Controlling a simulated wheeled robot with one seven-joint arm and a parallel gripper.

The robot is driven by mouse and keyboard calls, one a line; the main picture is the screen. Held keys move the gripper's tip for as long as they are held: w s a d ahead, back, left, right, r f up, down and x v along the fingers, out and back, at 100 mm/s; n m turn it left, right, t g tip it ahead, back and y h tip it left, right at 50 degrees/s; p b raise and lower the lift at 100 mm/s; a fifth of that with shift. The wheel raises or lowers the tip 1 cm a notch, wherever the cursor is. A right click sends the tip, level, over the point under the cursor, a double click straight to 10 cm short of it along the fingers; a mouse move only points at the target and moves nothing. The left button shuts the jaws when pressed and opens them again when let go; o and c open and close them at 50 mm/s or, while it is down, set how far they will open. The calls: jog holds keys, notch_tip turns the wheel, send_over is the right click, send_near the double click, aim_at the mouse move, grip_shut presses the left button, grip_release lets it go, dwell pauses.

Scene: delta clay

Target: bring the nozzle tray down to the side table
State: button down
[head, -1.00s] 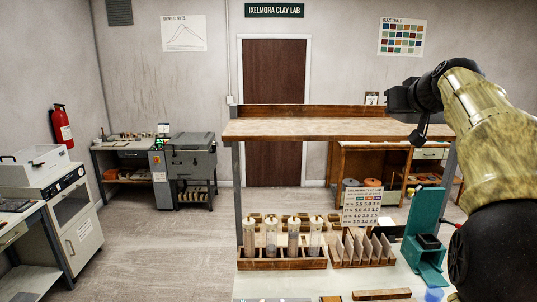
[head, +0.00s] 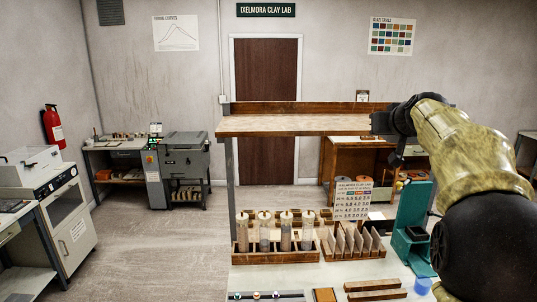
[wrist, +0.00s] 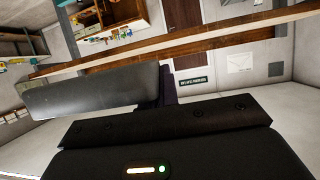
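My gripper (head: 384,124) is at the right end of the raised wooden shelf (head: 290,125), dark and partly hidden by my own arm. In the wrist view, its dark body and a grey plate-like part (wrist: 90,90) fill the lower picture; whether the fingers are apart does not show. I see nothing held. No thing is clearly a nozzle tray. A low strip with small coloured round pieces (head: 266,296) lies at the bottom edge of the head view, cut off. Which table is the side table I cannot tell.
The pale worktop (head: 330,279) below the shelf bears a wooden rack of clear tubes (head: 280,257), a slotted wooden rack (head: 352,255), a teal stand (head: 412,232) and a blue cup (head: 422,286). The shelf top looks bare. Open floor (head: 165,250) lies to the left.

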jog(key=w+d+f+m+h+b, duration=0.1)
jog(key=w+f, duration=0.2)
jog(key=f, duration=0.9)
jog(key=w+d+f+m+h, duration=0.1)
jog(key=w+f+h, duration=0.15)
jog(key=f, duration=0.85)
jog(key=a+f+b, duration=0.1)
jog(key=a+f, duration=0.1)
jog(key=f, duration=0.8)
jog(key=a+f+b, duration=0.1)
jog(key=a+f, duration=0.1)
jog(key=f, duration=0.8)
jog(key=s+a+f+n+y, duration=0.1)
jog(key=s+a+f, duration=0.2)
jog(key=s+f, duration=0.3)
jog(key=s+a+f+y+b, duration=0.1)
jog(key=s+a+f, duration=0.3)
jog(key=s+f, duration=0.2)
jog(key=s+a+f+n+y+b, duration=0.1)
jog(key=s+a+f+y, duration=0.1)
jog(key=s+a+f, duration=0.2)
jog(key=s+f, duration=0.3)
jog(key=f, duration=0.2)
jog(key=shift+a+f+n, duration=0.25)
jog(key=shift+f+n, duration=0.05)
jog(key=shift+f, duration=0.05)
